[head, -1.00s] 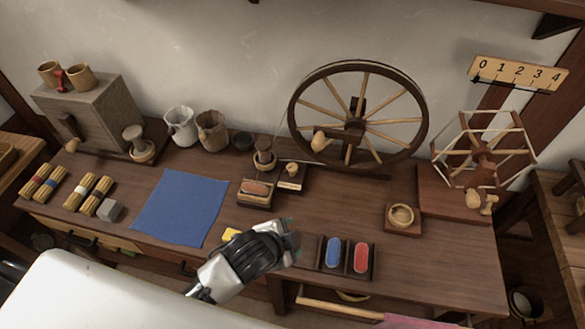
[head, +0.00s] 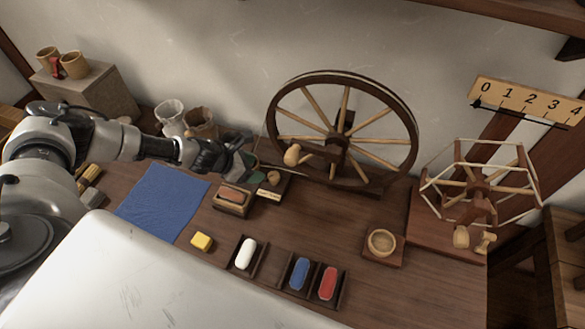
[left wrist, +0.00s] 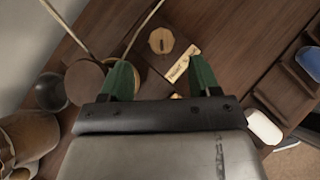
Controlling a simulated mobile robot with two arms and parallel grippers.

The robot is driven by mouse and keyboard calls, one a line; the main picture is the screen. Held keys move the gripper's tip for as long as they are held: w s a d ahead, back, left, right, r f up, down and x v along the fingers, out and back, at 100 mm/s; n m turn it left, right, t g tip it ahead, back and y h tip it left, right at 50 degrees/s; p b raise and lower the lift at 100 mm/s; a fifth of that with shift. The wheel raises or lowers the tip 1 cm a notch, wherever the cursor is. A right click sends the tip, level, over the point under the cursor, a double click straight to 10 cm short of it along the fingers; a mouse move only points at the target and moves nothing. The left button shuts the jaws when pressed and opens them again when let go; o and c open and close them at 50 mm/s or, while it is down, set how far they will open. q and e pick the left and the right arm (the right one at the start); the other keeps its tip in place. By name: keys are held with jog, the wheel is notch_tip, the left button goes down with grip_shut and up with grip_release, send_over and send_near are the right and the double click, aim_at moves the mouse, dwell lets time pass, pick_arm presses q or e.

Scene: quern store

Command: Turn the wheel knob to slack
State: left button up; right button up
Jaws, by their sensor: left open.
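The spinning wheel (head: 346,130) stands at the back of the table. A small round wooden knob (head: 273,177) with a dark slot sits on a dark plate at the wheel's left foot. It also shows in the left wrist view (left wrist: 161,40), just beyond my fingertips, with a pale label (left wrist: 183,62) beside it whose lettering is too small to read. My left gripper (head: 245,162) reaches in from the left, close to the knob's left. Its green fingers (left wrist: 161,78) are apart with nothing between them, and the knob lies ahead of the gap. My right gripper is out of view.
A wooden cup with a spindle is partly hidden behind my gripper. A brush in a box (head: 232,201), a blue cloth (head: 165,203), a yellow block (head: 201,242) and trays with coloured pieces (head: 300,273) lie nearer. A numbered scale (head: 528,101) hangs at right.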

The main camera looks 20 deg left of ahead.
aim_at(273, 175)
pick_arm(q)
jog(key=f, duration=0.1)
jog(key=w+d+f, duration=0.1)
jog(key=f+b, duration=0.1)
jog(key=f, duration=0.1)
jog(key=shift+w+d, duration=0.3)
jog(key=x, duration=0.3)
jog(key=shift+w+d, duration=0.15)
jog(key=shift+b+x, duration=0.35)
jog(key=shift+x, duration=0.5)
jog(key=shift+c, duration=1)
jog(key=c, duration=0.6)
jog(key=shift+c, duration=0.3)
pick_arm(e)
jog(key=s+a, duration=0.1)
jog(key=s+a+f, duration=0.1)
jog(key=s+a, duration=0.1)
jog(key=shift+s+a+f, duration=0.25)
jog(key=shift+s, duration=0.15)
